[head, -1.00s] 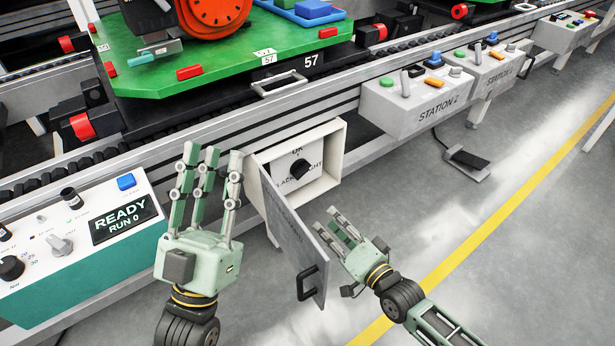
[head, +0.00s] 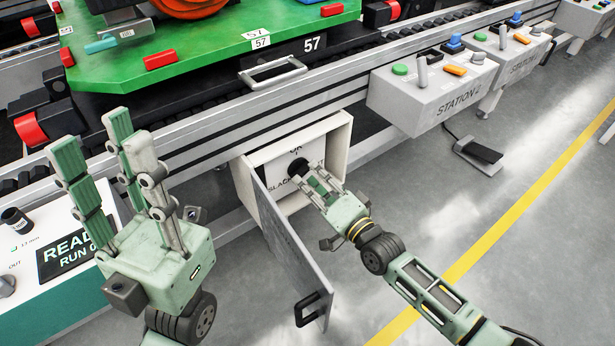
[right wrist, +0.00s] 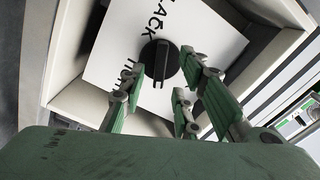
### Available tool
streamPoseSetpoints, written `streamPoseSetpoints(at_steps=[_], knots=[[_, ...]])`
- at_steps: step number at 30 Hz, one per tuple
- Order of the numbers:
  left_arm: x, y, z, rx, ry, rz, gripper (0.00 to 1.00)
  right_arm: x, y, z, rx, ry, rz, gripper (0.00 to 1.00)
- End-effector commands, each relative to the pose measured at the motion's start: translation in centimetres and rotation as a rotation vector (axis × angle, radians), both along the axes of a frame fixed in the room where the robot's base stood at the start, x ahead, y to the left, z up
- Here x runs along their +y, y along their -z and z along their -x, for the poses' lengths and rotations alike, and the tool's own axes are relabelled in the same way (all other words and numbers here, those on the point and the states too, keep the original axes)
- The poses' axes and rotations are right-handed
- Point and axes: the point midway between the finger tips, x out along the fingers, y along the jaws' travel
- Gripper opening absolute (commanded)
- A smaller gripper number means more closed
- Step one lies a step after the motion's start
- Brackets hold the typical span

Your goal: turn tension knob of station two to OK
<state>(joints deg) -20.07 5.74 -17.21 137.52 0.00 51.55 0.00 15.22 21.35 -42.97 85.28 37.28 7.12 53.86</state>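The black tension knob (head: 297,166) sits on a white panel inside an open box (head: 343,150) under the conveyor edge. The panel reads OK above it, with SLACK and part of TIGHT below; the knob's setting cannot be read. The grey door (head: 290,245) hangs open towards me. My right gripper (head: 310,183) is at the box opening with fingers spread. The right wrist view shows the knob (right wrist: 160,60) between the fingertips (right wrist: 165,78); I cannot tell whether they touch it. My left gripper (head: 105,140) is open and empty, left of the box.
The Station 2 button box (head: 430,105) is right of the knob box, with a foot pedal (head: 480,152) on the floor. A READY display unit (head: 70,255) is at the left. A green pallet (head: 210,50) rests on the conveyor.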

Motion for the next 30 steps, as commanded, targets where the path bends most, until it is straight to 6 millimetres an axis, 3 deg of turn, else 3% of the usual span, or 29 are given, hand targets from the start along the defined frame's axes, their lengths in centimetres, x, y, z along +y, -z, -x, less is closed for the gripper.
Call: streamPoseSetpoints(at_steps=[6,16,26,30], knots=[[0.0,0.9,0.0,-0.001,0.0,0.0,0.29,1.3,0.1,-1.8,0.0,0.001,0.0,0.3],[0.0,0.9,0.0,-0.001,0.0,0.0,0.29,1.4,0.0,-2.0,0.001,0.0,0.001,0.29],[0.0,0.9,0.0,0.0,0.0,0.0,0.29,1.4,0.0,-2.0,0.001,0.0,0.001,0.0],[0.0,0.9,0.0,0.001,0.0,0.0,0.29,1.4,0.1,-2.0,0.001,0.0,0.001,0.0]])
